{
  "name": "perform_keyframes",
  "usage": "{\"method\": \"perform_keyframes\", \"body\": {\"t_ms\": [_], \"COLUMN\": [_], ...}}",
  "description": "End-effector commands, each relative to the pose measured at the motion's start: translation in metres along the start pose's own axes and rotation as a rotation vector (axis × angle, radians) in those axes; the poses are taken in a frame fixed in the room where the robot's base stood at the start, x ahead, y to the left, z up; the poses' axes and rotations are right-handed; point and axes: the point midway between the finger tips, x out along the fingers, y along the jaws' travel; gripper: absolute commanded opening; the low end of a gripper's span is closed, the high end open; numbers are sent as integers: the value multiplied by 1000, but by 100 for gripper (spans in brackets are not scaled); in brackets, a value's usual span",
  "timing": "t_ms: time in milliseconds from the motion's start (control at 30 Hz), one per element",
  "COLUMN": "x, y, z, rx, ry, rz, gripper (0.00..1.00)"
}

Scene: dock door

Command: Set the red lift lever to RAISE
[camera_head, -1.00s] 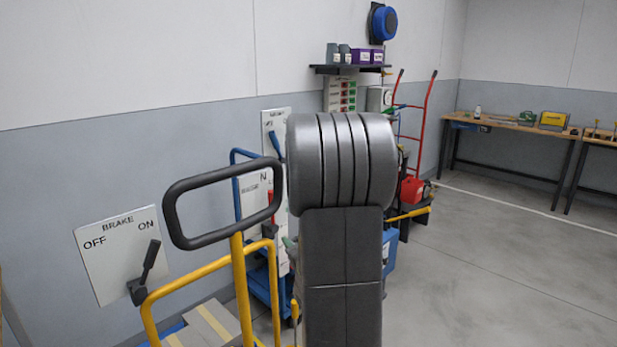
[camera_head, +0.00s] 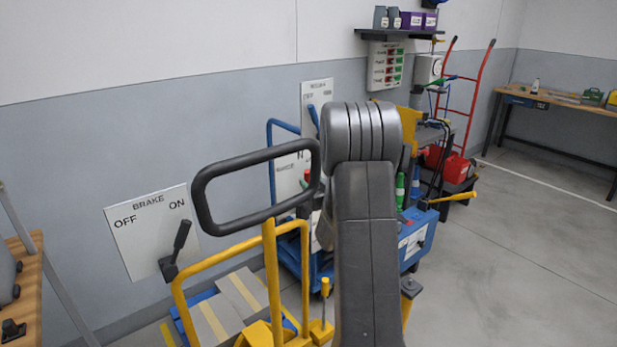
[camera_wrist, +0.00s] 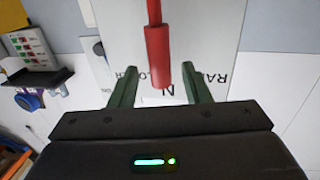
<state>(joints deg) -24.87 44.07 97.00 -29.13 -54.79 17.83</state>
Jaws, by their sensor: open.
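The red lever (camera_wrist: 158,55) hangs into the wrist view from the top, in front of a white panel (camera_wrist: 205,35). The panel's lettering is upside down there: part of LOWER at left, N near the lever's end, and RA, cut off, at right. The lever's free end is over the N. My gripper (camera_wrist: 160,68) is open, with one green finger on each side of the lever's end and a gap to both.
A yellow cart frame (camera_head: 270,262) with a dark handle loop (camera_head: 207,205) stands close on the left, before the BRAKE panel (camera_head: 142,236). A blue cart (camera_head: 417,245) is behind my arm. A wall shelf (camera_head: 400,35) is above. Open floor lies to the right.

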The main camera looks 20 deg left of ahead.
Motion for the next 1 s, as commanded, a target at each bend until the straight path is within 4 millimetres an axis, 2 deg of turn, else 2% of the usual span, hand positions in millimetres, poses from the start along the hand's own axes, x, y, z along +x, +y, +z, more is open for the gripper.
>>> {"method": "perform_keyframes", "body": {"t_ms": [100,233,600,633,833,1000], "x": [19,32,37,37,37,37], "y": [-1,0,0,0,0,0], "z": [-1,0,0,0,0,0], "rx": [0,0,0,0,0,-1], "ry": [0,1,0,0,0,0], "rz": [-1,0,1,1,1,0], "gripper": [43,43,43,41,2,0]}}
